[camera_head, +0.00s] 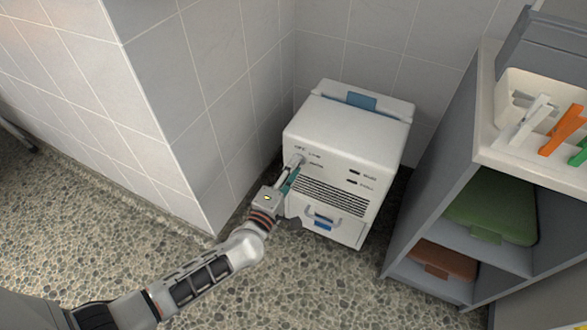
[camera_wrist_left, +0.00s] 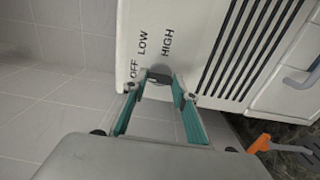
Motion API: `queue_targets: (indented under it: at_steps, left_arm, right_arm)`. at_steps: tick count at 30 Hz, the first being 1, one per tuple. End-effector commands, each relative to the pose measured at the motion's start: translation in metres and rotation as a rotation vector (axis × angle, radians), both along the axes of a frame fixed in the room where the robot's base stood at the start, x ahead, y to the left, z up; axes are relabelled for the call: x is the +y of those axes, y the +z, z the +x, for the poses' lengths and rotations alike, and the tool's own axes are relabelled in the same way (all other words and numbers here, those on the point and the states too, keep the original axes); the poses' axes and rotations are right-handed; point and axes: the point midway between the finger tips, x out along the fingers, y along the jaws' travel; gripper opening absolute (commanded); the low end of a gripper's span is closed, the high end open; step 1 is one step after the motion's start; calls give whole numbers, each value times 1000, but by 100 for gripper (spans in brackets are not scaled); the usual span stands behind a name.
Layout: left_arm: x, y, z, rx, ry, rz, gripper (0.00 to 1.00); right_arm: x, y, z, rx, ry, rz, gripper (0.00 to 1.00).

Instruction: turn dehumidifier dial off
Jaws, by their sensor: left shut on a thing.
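The white dehumidifier (camera_head: 346,145) stands on the pebbled floor in the wall corner. Its dial (camera_wrist_left: 158,78) is on the upper left of the front, with the labels OFF, LOW and HIGH around it in the left wrist view. My left gripper (camera_head: 294,170) reaches the front panel and is shut on the dial; its fingertips (camera_wrist_left: 160,84) lie on both sides of the knob. The fingers partly cover the dial, and I cannot tell which label it points to. My right gripper is not in view.
A tiled wall (camera_head: 200,90) is close on the left.

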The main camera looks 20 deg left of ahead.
Motion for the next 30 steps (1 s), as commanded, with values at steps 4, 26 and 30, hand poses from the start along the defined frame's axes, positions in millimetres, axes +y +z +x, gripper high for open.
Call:
queue_targets:
  at_steps: [4,26,30]
  left_arm:
    - [0,0,0,1,0,-17,6]
    - [0,0,0,1,0,-20,44]
    - [0,-1,-4,2,0,-20,44]
  right_arm:
    - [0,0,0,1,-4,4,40]
    - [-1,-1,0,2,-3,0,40]
    - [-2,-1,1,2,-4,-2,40]
